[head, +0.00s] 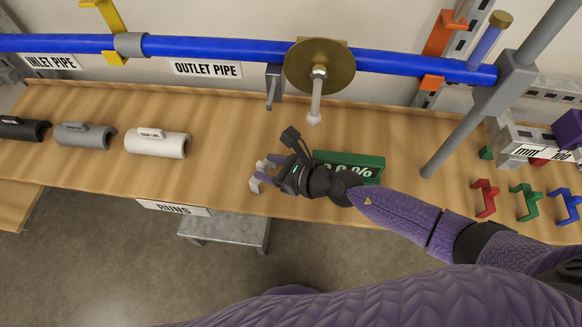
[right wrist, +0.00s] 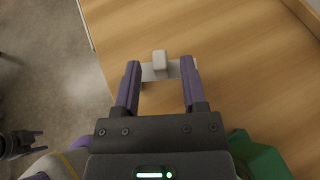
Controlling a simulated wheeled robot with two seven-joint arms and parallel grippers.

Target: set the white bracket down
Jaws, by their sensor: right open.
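The white bracket (right wrist: 160,66) lies across the space between the fingertips of my right gripper (right wrist: 161,72) in the right wrist view, over the wooden bench top. In the head view the bracket (head: 255,184) shows only as small pale parts at the fingertips. My right gripper (head: 264,172) is open around it, near the bench's front edge. The picture does not make clear whether the fingers touch it. A dark gripper, apparently my left (right wrist: 22,143), shows small at the lower left of the right wrist view, away from the bench; its jaw state is unclear.
Black, grey and white half-sleeves (head: 160,143) lie left. Red, green and blue brackets (head: 524,202) stand right, past a grey post (head: 470,115). A blue pipe (head: 215,48) with a brass disc (head: 320,66) runs behind.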

